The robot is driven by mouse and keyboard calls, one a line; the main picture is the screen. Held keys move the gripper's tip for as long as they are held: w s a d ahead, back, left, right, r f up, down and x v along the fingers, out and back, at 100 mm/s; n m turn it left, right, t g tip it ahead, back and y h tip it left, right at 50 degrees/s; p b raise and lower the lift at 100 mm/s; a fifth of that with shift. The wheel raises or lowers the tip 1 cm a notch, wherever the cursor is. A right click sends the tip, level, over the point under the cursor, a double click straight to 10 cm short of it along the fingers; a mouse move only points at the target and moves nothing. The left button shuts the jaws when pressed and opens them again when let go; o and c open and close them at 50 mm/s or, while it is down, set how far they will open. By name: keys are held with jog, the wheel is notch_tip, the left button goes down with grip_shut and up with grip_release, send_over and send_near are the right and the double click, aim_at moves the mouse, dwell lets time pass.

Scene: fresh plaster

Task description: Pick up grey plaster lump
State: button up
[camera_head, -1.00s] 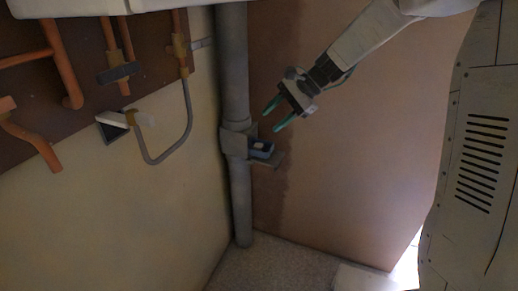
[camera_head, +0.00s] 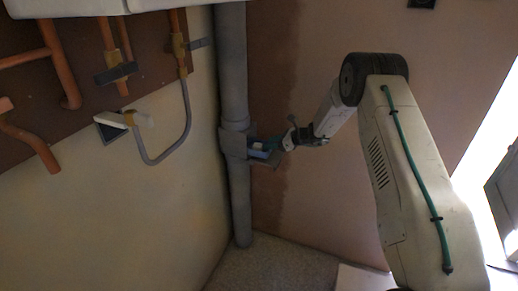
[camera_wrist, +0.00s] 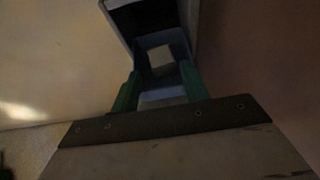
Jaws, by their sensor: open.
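A small pale grey lump (camera_wrist: 160,58), which I take for the plaster lump, sits inside a blue-grey open box (camera_wrist: 183,46). In the head view the box (camera_head: 258,154) rests on a small shelf (camera_head: 268,163) fixed at the grey pipe, and the lump in it is too small to make out clearly. My gripper (camera_head: 280,132) is open at the right side of the box. In the wrist view the green fingers of my gripper (camera_wrist: 159,84) stand apart on either side of the box's near end, with the lump beyond them. Nothing is held between them.
The thick grey vertical pipe (camera_head: 234,80) stands in the corner just left of the shelf. Copper pipes (camera_head: 65,65) and a bent grey pipe (camera_head: 187,128) are on the left wall. A brown wall (camera_head: 325,200) lies behind my arm. Floor (camera_head: 265,265) shows below.

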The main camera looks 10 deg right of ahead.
aim_at(258, 145)
jog(key=x, duration=0.5)
jog(key=shift+w+a+f, duration=0.1)
jog(key=shift+w+a, duration=0.05)
jog(key=shift+a, duration=0.1)
jog(key=c, duration=0.7)
jog(key=shift+c, duration=0.2)
